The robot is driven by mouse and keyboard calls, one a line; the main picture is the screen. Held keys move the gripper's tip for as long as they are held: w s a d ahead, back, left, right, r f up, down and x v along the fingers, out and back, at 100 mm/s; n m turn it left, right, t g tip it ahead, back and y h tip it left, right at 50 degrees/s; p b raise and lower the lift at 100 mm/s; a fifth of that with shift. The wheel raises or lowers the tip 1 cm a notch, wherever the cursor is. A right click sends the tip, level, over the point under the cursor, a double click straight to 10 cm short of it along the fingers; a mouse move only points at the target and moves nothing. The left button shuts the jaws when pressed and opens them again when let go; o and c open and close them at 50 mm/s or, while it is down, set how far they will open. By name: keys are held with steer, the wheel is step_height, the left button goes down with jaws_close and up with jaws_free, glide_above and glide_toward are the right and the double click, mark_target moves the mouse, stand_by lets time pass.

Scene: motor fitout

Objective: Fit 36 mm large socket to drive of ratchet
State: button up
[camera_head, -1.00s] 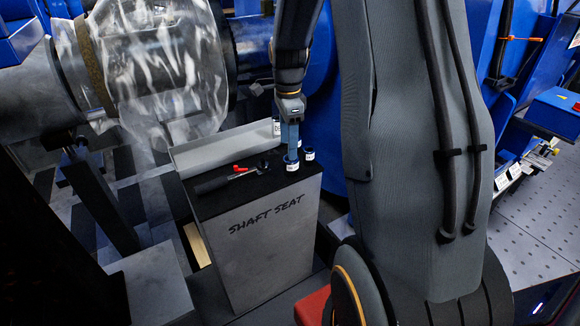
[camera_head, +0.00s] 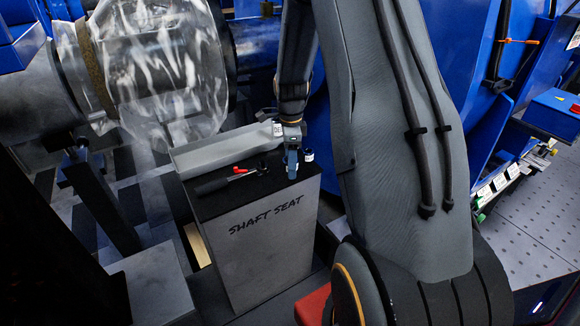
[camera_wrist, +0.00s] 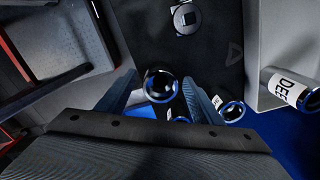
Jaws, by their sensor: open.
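The ratchet (camera_head: 222,181) lies on top of the shaft seat, with a black handle and a red lever. Its head with the square drive (camera_wrist: 186,17) shows at the top of the wrist view. My gripper (camera_head: 292,172) is open and low over the seat's right part. In the wrist view my gripper (camera_wrist: 160,98) has its fingers on either side of a dark, blue-rimmed socket (camera_wrist: 160,86). Another socket (camera_wrist: 231,110) stands right of the fingers; it also shows in the head view (camera_head: 308,155). I cannot tell which socket is 36 mm.
The black-topped pedestal marked SHAFT SEAT (camera_head: 262,240) carries these things. A grey angled plate (camera_head: 222,150) runs along its back. A labelled socket (camera_wrist: 290,90), partly reading "DEE", is at the right of the wrist view. A plastic-wrapped shaft (camera_head: 160,70) is behind left.

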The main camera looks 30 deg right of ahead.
steer(key=c, duration=1.4)
steer(key=shift+o, duration=0.2)
steer(key=shift+r, duration=0.1)
step_height(320, 180, up, 9)
steer(key=shift+f+b, duration=0.1)
steer(key=shift+b, duration=0.35)
steer(key=shift+w+a+r+p, duration=0.1)
steer(key=shift+w+r+p, duration=0.05)
steer(key=shift+r+p, duration=0.15)
steer(key=shift+w+a+r+p, duration=0.1)
steer(key=shift+r+p, duration=0.1)
steer(key=shift+r, duration=0.2)
steer(key=w+a+r+p, duration=0.1)
steer(key=w+a+p, duration=0.4)
steer(key=p, duration=0.6)
steer(key=shift+w+a+r+p, duration=0.15)
steer(key=shift+a+p, duration=0.25)
steer(key=shift+a, duration=0.6)
